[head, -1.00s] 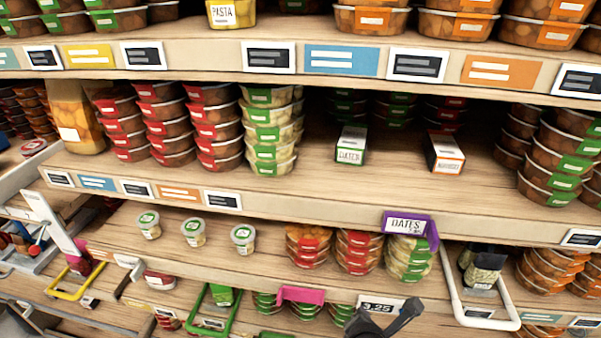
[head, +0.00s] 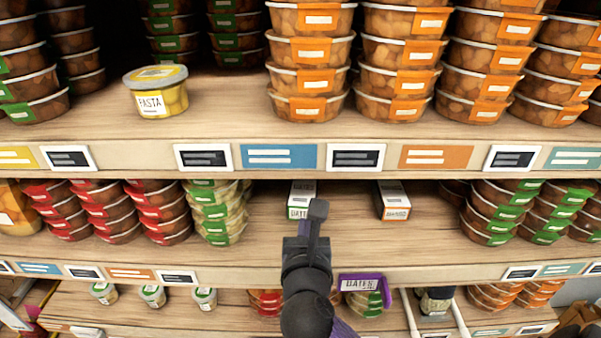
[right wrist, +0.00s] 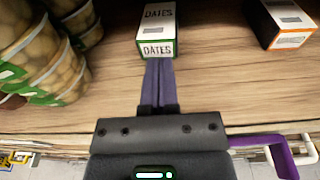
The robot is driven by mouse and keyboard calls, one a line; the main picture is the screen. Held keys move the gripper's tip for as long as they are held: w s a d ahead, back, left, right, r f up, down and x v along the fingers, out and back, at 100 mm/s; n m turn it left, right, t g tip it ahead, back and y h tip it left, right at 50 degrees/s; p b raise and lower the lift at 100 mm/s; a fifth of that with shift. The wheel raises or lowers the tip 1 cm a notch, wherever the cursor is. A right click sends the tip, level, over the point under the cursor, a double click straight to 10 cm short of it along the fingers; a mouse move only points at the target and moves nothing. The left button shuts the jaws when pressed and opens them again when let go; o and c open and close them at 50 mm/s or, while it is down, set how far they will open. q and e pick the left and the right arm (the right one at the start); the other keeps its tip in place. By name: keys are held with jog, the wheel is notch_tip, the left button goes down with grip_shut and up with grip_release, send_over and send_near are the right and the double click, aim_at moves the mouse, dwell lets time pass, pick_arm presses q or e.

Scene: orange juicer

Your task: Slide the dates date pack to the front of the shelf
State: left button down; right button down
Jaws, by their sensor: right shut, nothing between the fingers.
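The dates pack (head: 301,196) is a small white box with a green edge, standing back on the middle shelf (head: 440,240). In the right wrist view the dates pack (right wrist: 156,30) shows its DATES label straight ahead of the fingers. My right gripper (head: 304,228) is shut and empty, over the front part of that shelf. In the right wrist view its fingertips (right wrist: 160,62) are at the pack's front face, touching or nearly so; I cannot tell which. My left gripper is out of view.
A white and orange pack (head: 393,201) stands to the right. Stacked green-labelled tubs (head: 219,213) stand close on the left. The upper shelf (head: 225,120) overhangs. Bare shelf lies between the two packs.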

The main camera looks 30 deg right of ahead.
aim_at(305, 195)
jog(key=shift+w+d, duration=0.15)
jog(key=shift+w, duration=0.1)
jog(key=shift+w+d+r, duration=0.15)
jog(key=shift+w+d, duration=0.05)
jog(key=shift+w, duration=0.1)
jog(key=x, duration=0.3)
jog(key=r+x, duration=0.1)
jog(key=x, duration=0.2)
jog(key=p+x, duration=0.1)
jog(key=x, duration=0.2)
jog(key=shift+w+d+r, duration=0.15)
jog(key=shift+w+d, duration=0.1)
jog(key=shift+w, duration=0.2)
jog(key=shift+f, duration=0.75)
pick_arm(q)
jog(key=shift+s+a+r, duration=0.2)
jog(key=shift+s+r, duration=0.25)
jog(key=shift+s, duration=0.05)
pick_arm(e)
jog(key=shift+s+f, duration=0.1)
jog(key=shift+f, duration=0.05)
